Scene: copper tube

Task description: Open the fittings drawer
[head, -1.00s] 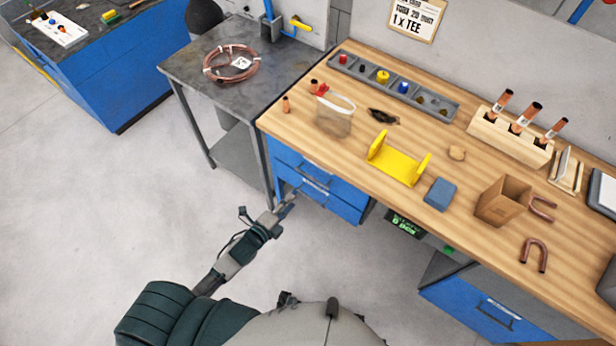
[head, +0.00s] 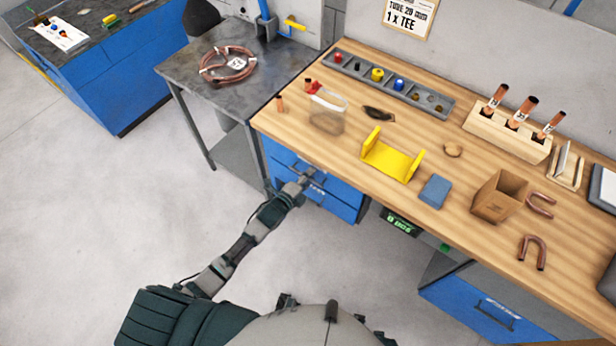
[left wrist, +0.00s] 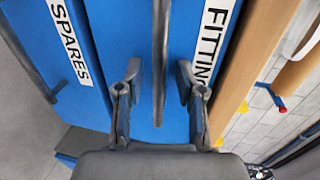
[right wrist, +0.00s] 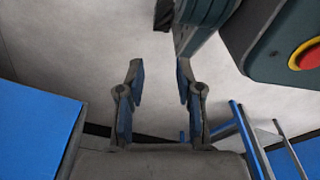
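The fittings drawer (head: 335,184) is the upper blue drawer under the left end of the wooden bench, and it looks shut. In the left wrist view its front (left wrist: 140,60) bears a partly hidden FITTINGS label (left wrist: 212,40). Its dark bar handle (left wrist: 160,55) runs between the two fingers of my left gripper (left wrist: 158,92). The left gripper also shows at the drawer front in the head view (head: 306,182). It is open, one finger on each side of the handle, not visibly clamped. My right gripper (right wrist: 160,85) is open and empty, away from the drawers.
The spares drawer (left wrist: 75,85) with its own handle (left wrist: 28,55) lies below the fittings drawer. The wooden bench top (head: 300,135) overhangs the drawers. A grey metal table (head: 190,70) stands close on the left. The floor (head: 110,200) in front is clear.

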